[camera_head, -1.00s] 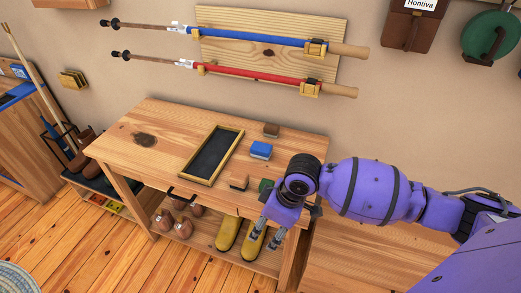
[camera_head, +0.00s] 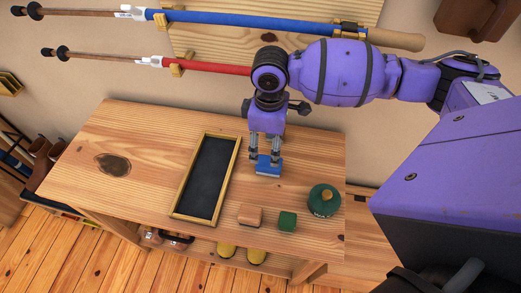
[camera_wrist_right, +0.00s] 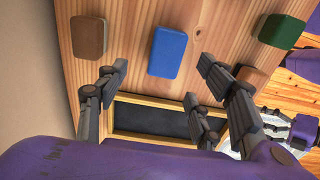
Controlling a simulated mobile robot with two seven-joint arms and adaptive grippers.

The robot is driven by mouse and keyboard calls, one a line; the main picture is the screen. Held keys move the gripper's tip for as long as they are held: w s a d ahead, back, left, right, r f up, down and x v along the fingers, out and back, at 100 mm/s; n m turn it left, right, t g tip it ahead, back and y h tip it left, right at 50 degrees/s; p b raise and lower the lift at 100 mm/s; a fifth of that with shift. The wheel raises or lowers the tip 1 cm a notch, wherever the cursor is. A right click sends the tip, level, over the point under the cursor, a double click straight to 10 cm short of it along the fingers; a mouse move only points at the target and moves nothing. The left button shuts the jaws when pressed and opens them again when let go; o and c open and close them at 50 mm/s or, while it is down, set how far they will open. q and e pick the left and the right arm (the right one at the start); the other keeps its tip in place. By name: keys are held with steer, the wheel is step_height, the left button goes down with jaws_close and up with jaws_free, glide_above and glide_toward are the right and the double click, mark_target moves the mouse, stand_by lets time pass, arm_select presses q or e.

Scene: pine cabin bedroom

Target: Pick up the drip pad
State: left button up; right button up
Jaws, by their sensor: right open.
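A flat black pad in a raised wooden frame (camera_head: 207,180) lies on the wooden bench; nothing is labelled as the drip pad. A blue block (camera_head: 263,171) sits right of it. My right gripper (camera_head: 265,165) is open and points down over the blue block, whose rear part it hides. In the right wrist view, the blue block (camera_wrist_right: 168,52) lies just beyond the spread fingertips, with nothing held. The black pad's frame (camera_wrist_right: 150,101) shows behind the fingers there, partly covered.
A brown block (camera_wrist_right: 88,37) is near the blue one. Ski poles hang on the wall behind. The bench's left part is clear.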

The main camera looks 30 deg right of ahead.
mark_target(269, 162)
steer(key=shift+s+f, duration=0.25)
steer(key=shift+f, duration=0.25)
steer(key=shift+s+f, duration=0.25)
steer(key=shift+f, duration=0.2)
steer(key=shift+s+f, duration=0.1)
steer(key=shift+f, duration=0.55)
step_height(269, 162, down, 4)
steer(key=shift+r, duration=0.15)
steer(key=shift+f, duration=0.25)
steer(key=c, duration=0.8)
arm_select(q)
steer(key=shift+s+a+f, duration=0.1)
steer(key=shift+s+f, duration=0.1)
steer(key=shift+s, duration=0.3)
steer(key=shift+s+a+f, duration=0.1)
steer(key=shift+s+f, duration=0.1)
steer(key=shift+s, duration=0.3)
arm_select(e)
steer(key=c, duration=0.5)
steer(key=shift+r, duration=0.15)
